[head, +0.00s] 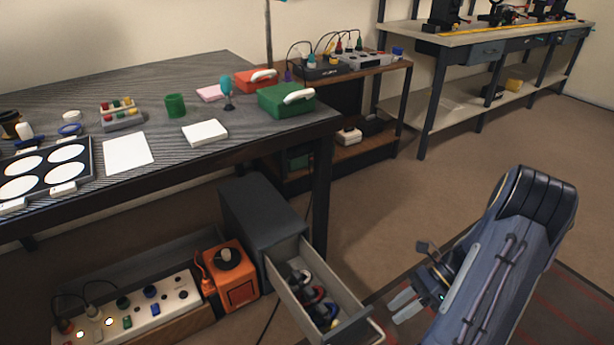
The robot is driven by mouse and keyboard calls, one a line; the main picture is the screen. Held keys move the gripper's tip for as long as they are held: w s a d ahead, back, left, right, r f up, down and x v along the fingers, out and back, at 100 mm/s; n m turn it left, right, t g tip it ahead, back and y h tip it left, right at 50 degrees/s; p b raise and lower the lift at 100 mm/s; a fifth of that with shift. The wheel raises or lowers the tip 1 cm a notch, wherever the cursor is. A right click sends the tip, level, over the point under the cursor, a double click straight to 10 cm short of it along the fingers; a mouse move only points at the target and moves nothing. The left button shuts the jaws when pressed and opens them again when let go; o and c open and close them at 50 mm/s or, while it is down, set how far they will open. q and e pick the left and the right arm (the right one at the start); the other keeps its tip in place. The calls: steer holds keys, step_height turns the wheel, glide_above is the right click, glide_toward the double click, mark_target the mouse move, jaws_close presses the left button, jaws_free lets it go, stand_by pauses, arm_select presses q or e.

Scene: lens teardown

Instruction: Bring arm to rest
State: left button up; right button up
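My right arm comes in from the lower right. Its gripper (404,305) points left, low over the floor, just right of the front end of an open drawer (352,317). Its two pale fingertips show with a narrow gap between them, and I see nothing held. My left arm and gripper are not in view. The drawer is pulled out of a dark grey cabinet (258,215) and holds several small dark, red and white items.
An orange box (232,275) and a power panel (140,308) stand left of the cabinet. The dark workbench (170,85) carries a green case (285,102), a green cup (175,106) and a lens tray (88,160). Open floor (470,165) lies behind my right arm.

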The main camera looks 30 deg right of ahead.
steer(key=w+a+r+n+h, duration=0.2)
steer(key=a+r+n+h, duration=0.3)
steer(key=a+r+n, duration=0.75)
steer(key=s+a+r+n+t+h, duration=0.2)
steer(key=s+a+r+n+t, duration=0.45)
steer(key=n, duration=0.65)
step_height(320, 180, up, 35)
steer(key=w+a+g+p, duration=0.1)
steer(key=g+p, duration=0.1)
steer(key=p, duration=3.3)
steer(key=shift+w+a+p, duration=0.15)
steer(key=shift+w+p, duration=0.15)
steer(key=shift+p, duration=0.1)
